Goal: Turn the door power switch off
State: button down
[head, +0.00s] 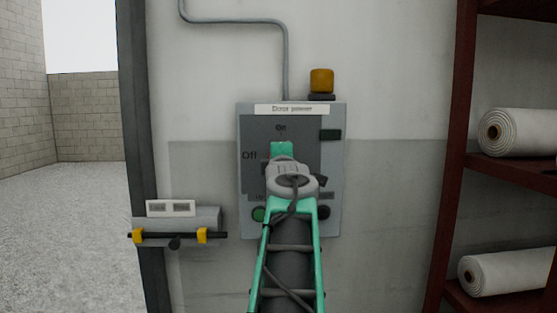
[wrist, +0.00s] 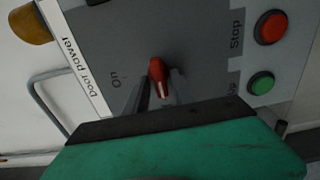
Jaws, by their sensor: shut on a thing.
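The door power box (head: 333,170) is a grey panel on the wall, with a "Door power" label on top, "On" above and "Off" at left. Its red switch handle (wrist: 156,70) shows in the wrist view, with a pale mark at its lower end. The handle lies crosswise and does not point at the "On" label (wrist: 116,80). My gripper (wrist: 159,88) is shut on the handle, one finger on each side. In the head view my gripper (head: 281,150) covers most of the handle. The "Off" label is hidden in the wrist view.
A red Stop button (wrist: 271,27) and a green button (wrist: 261,83) sit on the panel. An amber lamp (head: 321,80) is above right. A barred latch (head: 175,237) is at left. Shelves (head: 510,168) with white rolls (head: 518,132) stand at right.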

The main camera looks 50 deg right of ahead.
jog(key=c, duration=1.4)
grip_release()
jog(key=shift+o, duration=0.2)
jog(key=v, duration=0.7)
jog(key=shift+s+a+b, duration=0.25)
jog(key=shift+a+b, duration=0.05)
jog(key=shift+b, duration=0.15)
